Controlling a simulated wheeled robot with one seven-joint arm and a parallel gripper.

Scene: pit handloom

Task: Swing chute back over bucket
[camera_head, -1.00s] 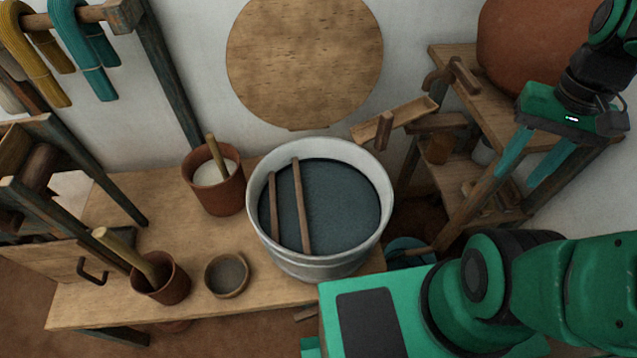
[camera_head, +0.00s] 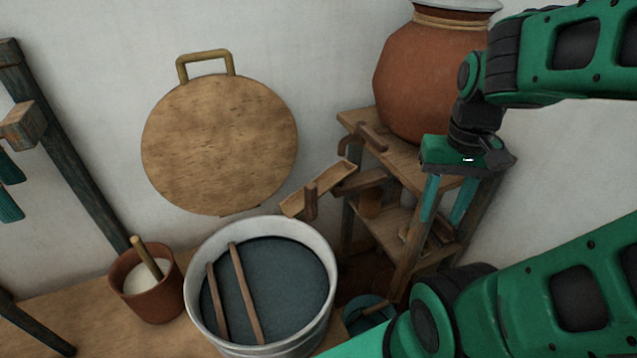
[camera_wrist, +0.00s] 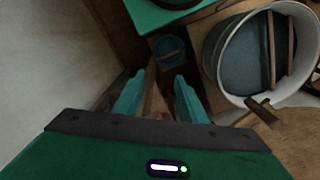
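The chute (camera_head: 318,190) is a short wooden trough with an upright peg handle (camera_head: 311,202). It slopes down to the left from the stand, and its lower end is at the tub's back right rim. The wrist view also shows the chute (camera_wrist: 262,110) at the tub's rim. The bucket (camera_head: 370,308), small and teal, sits low at the stand's foot, right of the tub; it also shows in the wrist view (camera_wrist: 168,46). My gripper (camera_head: 446,212) is open and empty, in front of the stand, right of the chute and apart from its handle.
A pale tub (camera_head: 207,335) of dark liquid has two sticks across it. The wooden stand (camera_head: 358,118) carries a large clay jar (camera_head: 425,85). A round wooden lid (camera_head: 220,145) leans on the wall. A clay pot (camera_head: 150,300) with a stick stands left of the tub.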

